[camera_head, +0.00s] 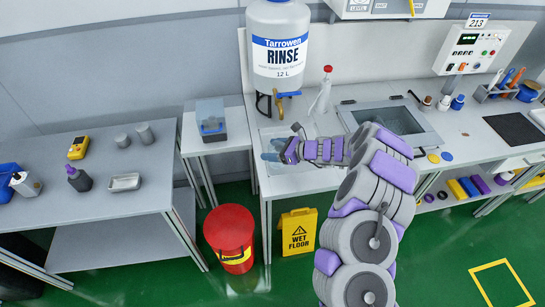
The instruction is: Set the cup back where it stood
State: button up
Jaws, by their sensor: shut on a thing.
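My gripper (278,152) is at the left part of the long bench, below the tap of the rinse tank. It is shut on a small pale-blue thing (270,157), which looks like the cup. The cup is small here and partly hidden by the gripper. I cannot tell whether it touches the bench surface or is held just above it.
A wash bottle (322,95) with a red cap stands close by. A basin with a clear cover (397,122) is to the right. A blue-and-clear box (211,122) sits on the small side table.

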jog(key=shift+w+a, duration=0.15)
jog(key=shift+d+f, duration=0.15)
jog(key=shift+d, duration=0.1)
jog(key=f, duration=0.1)
jog(key=d+f+b, duration=0.1)
jog(key=f, duration=0.1)
jog(key=shift+d, duration=0.2)
jog(key=shift+a+f, duration=0.1)
jog(key=shift+a, duration=0.65)
jog(key=o, duration=1.2)
jog(key=shift+d, duration=0.5)
jog(key=shift+c, duration=0.2)
jog(key=shift+d, duration=0.15)
